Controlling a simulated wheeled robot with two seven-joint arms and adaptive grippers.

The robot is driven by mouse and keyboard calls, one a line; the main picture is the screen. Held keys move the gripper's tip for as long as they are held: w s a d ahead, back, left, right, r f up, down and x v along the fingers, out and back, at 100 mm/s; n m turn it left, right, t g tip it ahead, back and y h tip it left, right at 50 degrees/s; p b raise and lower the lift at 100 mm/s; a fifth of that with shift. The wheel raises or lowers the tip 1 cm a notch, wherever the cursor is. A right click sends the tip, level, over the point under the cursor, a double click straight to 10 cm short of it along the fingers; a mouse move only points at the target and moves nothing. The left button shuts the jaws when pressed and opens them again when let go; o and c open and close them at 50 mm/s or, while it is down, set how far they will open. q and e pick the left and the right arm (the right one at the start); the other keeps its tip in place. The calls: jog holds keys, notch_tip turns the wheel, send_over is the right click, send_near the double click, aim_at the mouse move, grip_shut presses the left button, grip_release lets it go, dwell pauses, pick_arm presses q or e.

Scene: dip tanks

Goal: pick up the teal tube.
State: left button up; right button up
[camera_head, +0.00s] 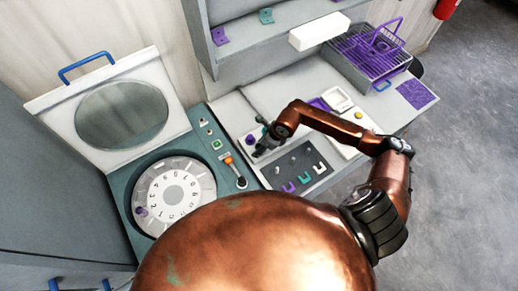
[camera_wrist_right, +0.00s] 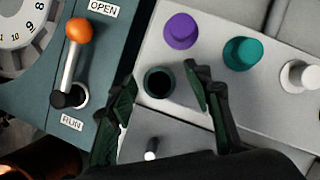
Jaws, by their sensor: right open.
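The teal tube (camera_wrist_right: 243,53) shows as a round teal cap seated in a light grey block (camera_wrist_right: 262,105) in the right wrist view. It stands between a purple cap (camera_wrist_right: 181,30) and a white cap (camera_wrist_right: 300,76). My right gripper (camera_wrist_right: 160,90) is open. Its two dark fingers are on either side of a dark round opening with a greenish rim (camera_wrist_right: 158,82); I cannot tell whether anything is in it. The teal cap is outside the fingers, up and to the right. In the head view my right gripper (camera_head: 264,143) is over the block and hides the teal cap. My left gripper is not in view.
A round numbered machine (camera_head: 174,195) with its lid (camera_head: 122,112) raised stands left. Its orange-knobbed lever (camera_wrist_right: 72,60) is close to the gripper. A dark panel with coloured clips (camera_head: 296,170) lies in front. A purple rack (camera_head: 378,48) stands at the back right.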

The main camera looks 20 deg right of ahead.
jog(key=shift+c, duration=0.5)
grip_shut()
jog(key=shift+r, duration=0.15)
